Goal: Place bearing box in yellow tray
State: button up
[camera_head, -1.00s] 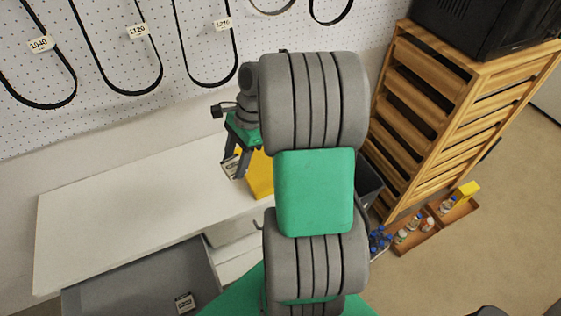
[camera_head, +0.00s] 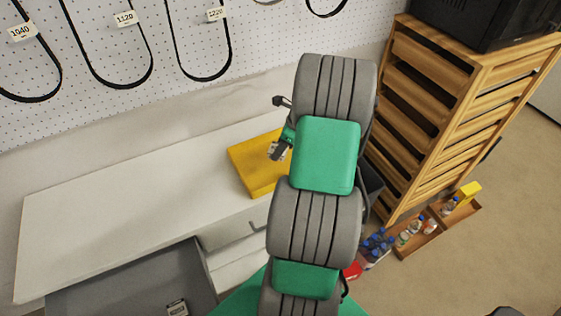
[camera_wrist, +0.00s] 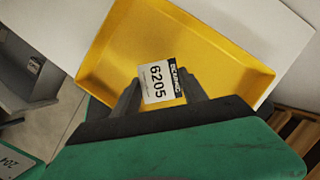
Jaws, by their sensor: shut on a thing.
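The bearing box (camera_wrist: 162,82) is a small white box with a black strip and the number 6205. It also shows small in the head view (camera_head: 276,151). My gripper (camera_wrist: 160,90) is shut on it, one grey finger on each side. The yellow tray (camera_wrist: 120,50) is a shallow tray on the white bench, and in the head view (camera_head: 244,168) its right part is hidden behind my arm. In the wrist view the box is over the tray's floor near its near edge. I cannot tell how high it is held.
The white bench (camera_head: 110,205) is bare left of the tray. An open grey drawer (camera_head: 130,285) at lower left holds a small box (camera_head: 177,308). A pegboard (camera_head: 120,90) with hanging belts is behind. A wooden slatted rack (camera_head: 430,110) stands to the right, with bottles in bins on the floor.

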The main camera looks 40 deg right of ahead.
jog(key=shift+w+d+f, duration=0.3)
jog(key=shift+f, duration=0.2)
jog(key=f+b, duration=0.2)
jog(key=b, duration=0.1)
jog(key=f+b, duration=0.2)
jog(key=shift+w+d, duration=0.2)
jog(key=shift+d, duration=0.05)
jog(key=shift+r, duration=0.3)
jog(key=shift+f, duration=0.15)
jog(key=o, duration=1.5)
jog(key=shift+c, duration=0.2)
